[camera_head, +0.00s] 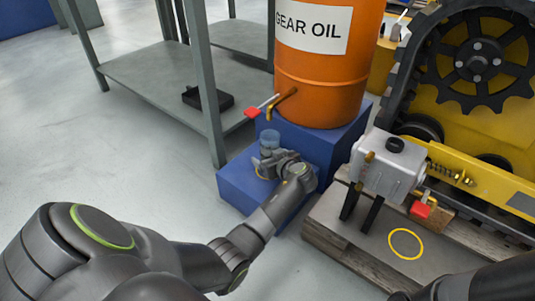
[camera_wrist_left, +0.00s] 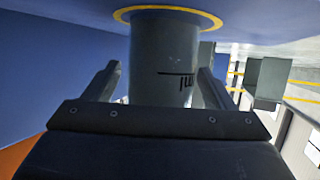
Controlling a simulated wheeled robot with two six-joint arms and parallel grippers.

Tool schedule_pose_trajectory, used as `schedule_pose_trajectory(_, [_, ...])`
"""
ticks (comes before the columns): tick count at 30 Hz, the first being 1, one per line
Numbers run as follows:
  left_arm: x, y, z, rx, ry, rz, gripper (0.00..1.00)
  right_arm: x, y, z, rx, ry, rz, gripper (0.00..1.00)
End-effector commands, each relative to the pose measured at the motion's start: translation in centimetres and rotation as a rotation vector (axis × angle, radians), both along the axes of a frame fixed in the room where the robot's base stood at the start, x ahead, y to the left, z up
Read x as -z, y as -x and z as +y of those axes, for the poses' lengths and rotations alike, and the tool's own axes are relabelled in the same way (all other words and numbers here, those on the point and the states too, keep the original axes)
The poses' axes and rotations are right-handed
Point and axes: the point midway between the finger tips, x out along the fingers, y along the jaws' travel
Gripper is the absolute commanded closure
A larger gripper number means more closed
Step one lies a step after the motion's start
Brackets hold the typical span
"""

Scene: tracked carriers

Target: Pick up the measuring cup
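The measuring cup (camera_head: 270,137) is a small clear bluish cup on the low blue step, below the orange barrel's tap. In the left wrist view the cup (camera_wrist_left: 165,55) stands on the blue surface inside a yellow ring, and the picture is upside down. My left gripper (camera_head: 268,160) is at the cup; in the left wrist view its two fingers (camera_wrist_left: 160,88) are apart on either side of it. A gap shows between the left finger and the cup; the right finger looks very close. Part of my right arm shows at the lower right, its gripper out of view.
The orange GEAR OIL barrel (camera_head: 325,65) with a red-handled tap (camera_head: 270,106) stands on the blue stand (camera_head: 312,140). A grey shelf rack (camera_head: 150,75) is at left. A white tank (camera_head: 388,165), a yellow tracked carrier (camera_head: 495,110) and a pallet with a yellow ring (camera_head: 405,258) are at right.

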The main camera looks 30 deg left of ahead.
Motion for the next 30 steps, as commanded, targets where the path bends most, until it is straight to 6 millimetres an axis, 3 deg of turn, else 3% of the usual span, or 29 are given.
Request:
schedule_pose_trajectory(1, [-0.02,-0.01,-0.01,0.0,0.0,0.0,0.24,0.01,-0.02,0.0,0.001,0.001,0.001,1.0])
schedule_pose_trajectory(14, [-0.1,-0.03,0.04,0.001,-0.002,-0.001,0.78,0.21,-0.25,-0.06,0.005,0.001,0.012,1.0])
schedule_pose_trajectory(30, [-1.0,-0.17,0.48,0.004,-0.002,-0.002,0.78,-0.72,-0.02,-0.01,0.003,0.001,0.002,1.0])
